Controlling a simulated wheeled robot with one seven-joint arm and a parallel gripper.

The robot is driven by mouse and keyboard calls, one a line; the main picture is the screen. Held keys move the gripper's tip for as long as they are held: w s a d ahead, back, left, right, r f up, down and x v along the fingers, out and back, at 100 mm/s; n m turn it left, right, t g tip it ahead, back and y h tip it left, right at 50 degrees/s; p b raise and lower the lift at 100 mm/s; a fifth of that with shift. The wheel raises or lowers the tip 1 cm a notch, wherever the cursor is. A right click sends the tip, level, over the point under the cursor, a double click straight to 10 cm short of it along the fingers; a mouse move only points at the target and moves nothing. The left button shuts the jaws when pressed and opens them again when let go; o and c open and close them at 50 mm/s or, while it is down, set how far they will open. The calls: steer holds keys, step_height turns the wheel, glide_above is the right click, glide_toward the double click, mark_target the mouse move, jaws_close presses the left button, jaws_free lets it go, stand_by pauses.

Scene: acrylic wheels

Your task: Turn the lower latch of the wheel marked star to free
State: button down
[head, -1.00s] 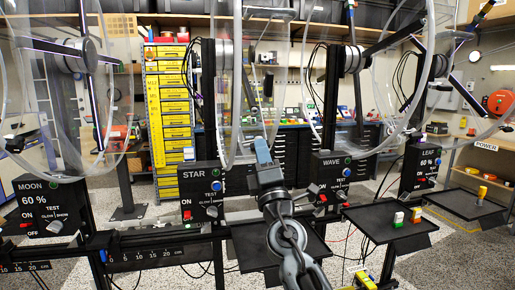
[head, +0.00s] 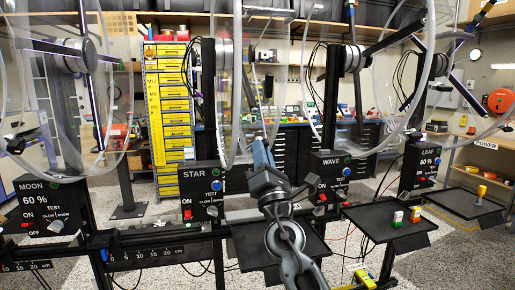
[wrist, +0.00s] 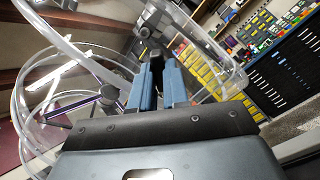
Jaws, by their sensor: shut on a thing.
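The star wheel (head: 233,120) is a clear acrylic wheel seen nearly edge-on, above the black box marked STAR (head: 201,178) in the head view. My gripper (head: 262,148) is raised to the wheel's lower rim, right of the STAR box. In the wrist view my two blue fingers (wrist: 158,72) are close together, with a small dark piece (wrist: 156,56) between their tips at the clear rim. It appears to be the lower latch, and my gripper is shut on it. My fingers hide most of it in the head view, so its turn position cannot be told.
The wave wheel (head: 424,75) and its WAVE box (head: 330,172) stand close to the right. The MOON box (head: 45,203) is at the left, the LEAF box (head: 423,166) at the right. Black trays (head: 385,235) stick out below the boxes. A ruled rail (head: 160,254) runs low at the left.

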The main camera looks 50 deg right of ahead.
steer(key=n, duration=0.4)
steer(key=shift+n+p, duration=0.3)
steer(key=shift+p, duration=0.05)
steer(key=n+p, duration=0.1)
steer(key=n, duration=0.3)
steer(key=c, duration=1)
jaws_free()
steer(key=b+v, duration=0.3)
steer(key=v, duration=0.4)
